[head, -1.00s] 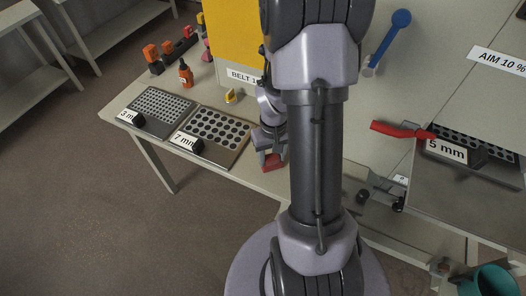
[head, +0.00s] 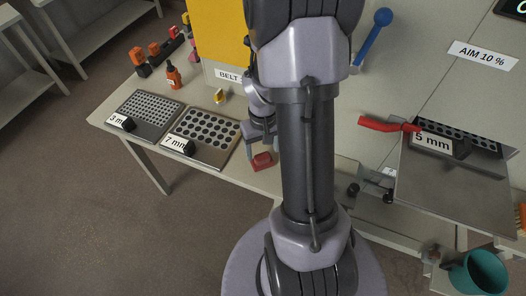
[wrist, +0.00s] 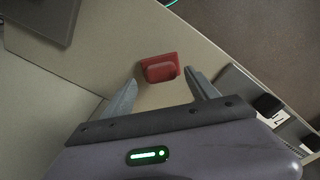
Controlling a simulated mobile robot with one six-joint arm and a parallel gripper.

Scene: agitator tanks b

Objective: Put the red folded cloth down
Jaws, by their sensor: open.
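The red folded cloth (head: 262,161) lies on the table near its front edge, to the right of the 7 mm sieve plate. In the wrist view the cloth (wrist: 160,68) lies flat on the pale surface, just beyond my fingertips and roughly centred between them. My gripper (wrist: 160,77) is open, with its two grey fingers apart and nothing between them. In the head view my gripper (head: 262,140) is just above and behind the cloth, partly hidden by my arm.
The 7 mm plate (head: 208,128) and 3 mm plate (head: 147,108) lie left of the cloth. An orange bottle (head: 173,76) and a small yellow object (head: 220,96) stand behind. A red handle (head: 388,125) and teal bucket (head: 478,272) are on the right.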

